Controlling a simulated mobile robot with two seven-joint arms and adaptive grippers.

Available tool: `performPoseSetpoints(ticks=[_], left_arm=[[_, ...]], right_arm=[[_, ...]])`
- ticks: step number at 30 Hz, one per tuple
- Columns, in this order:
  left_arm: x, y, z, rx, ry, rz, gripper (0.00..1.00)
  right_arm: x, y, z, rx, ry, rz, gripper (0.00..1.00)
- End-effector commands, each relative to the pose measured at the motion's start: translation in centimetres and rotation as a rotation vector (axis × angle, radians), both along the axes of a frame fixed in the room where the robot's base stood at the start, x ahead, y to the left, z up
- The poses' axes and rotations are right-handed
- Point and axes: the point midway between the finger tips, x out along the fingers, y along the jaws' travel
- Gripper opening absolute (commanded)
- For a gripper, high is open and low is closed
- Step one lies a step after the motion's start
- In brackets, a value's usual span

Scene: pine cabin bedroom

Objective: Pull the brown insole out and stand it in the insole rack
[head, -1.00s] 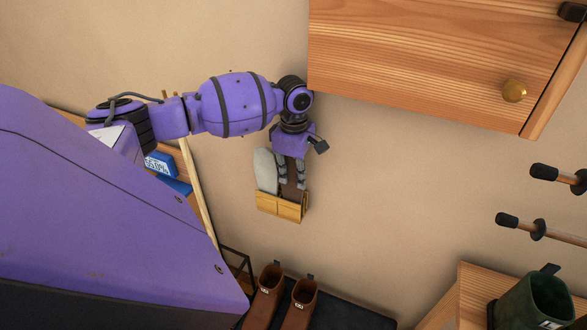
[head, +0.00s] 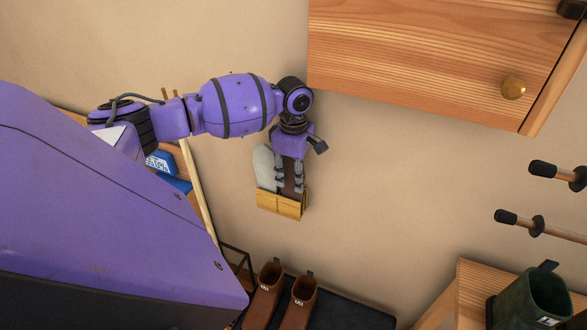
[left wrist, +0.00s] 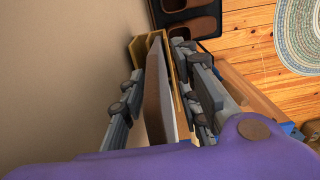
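The insole rack (head: 282,204) is a small wooden holder on the wall, with a divider in its front. The brown insole (head: 289,178) stands upright in its right part, partly hidden by the fingers. A grey insole (head: 264,168) stands beside it in the left part. My left gripper (head: 289,187) points down at the rack, its fingers on either side of the brown insole. In the left wrist view, the brown insole (left wrist: 153,88) lies between the spread fingers, with a gap to the left finger. My right gripper is not seen.
A wooden cabinet (head: 430,60) with a brass knob is at the upper right. Brown boots (head: 298,303) stand on a dark mat below the rack. Pegs (head: 540,228) and a green boot (head: 533,300) are at the right. The wall right of the rack is bare.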

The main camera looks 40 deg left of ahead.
Motion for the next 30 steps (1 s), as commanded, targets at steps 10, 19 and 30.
performPoseSetpoints(ticks=[10,19,30], left_arm=[[0.1,0.0,4.5,0.001,-0.004,0.000,0.30],[0.1,0.0,10.3,0.000,-0.003,-0.001,0.30],[0.0,0.0,12.0,0.000,0.000,0.000,0.30]], right_arm=[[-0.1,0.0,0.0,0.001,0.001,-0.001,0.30],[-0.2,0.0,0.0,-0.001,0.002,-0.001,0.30],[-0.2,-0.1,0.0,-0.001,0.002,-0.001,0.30]])
